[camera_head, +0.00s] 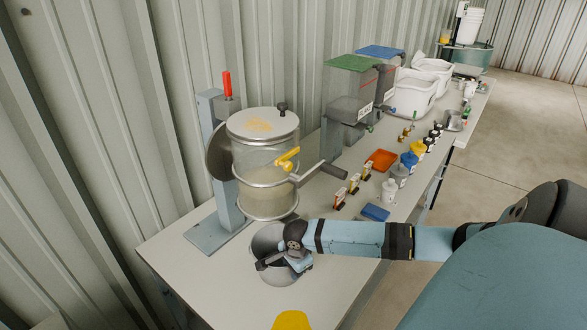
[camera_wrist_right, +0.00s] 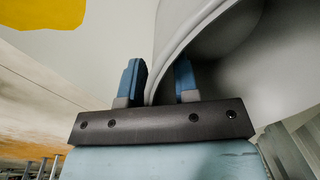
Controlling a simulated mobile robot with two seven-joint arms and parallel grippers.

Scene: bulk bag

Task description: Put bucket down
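The bucket (camera_head: 265,238), grey and round, is at the near end of the bench, just below and in front of the clear drum on the stand. My right gripper (camera_head: 285,262) is at its near side and covers part of it. In the right wrist view, the bucket's wall (camera_wrist_right: 215,40) and curved rim run between the two blue fingers (camera_wrist_right: 160,85), which stand close together with one on each side of the rim. The gripper appears shut on the rim. The bucket's base is hidden, so I cannot tell whether it touches the bench. My left gripper is not in view.
The bench (camera_head: 335,275) is bare near its front end. A yellow item (camera_head: 291,320) lies there. The clear drum (camera_head: 265,165) has a crank handle reaching right. Small bottles (camera_head: 409,160), an orange tray (camera_head: 381,160) and a blue item (camera_head: 375,212) stand farther along. A corrugated wall is behind.

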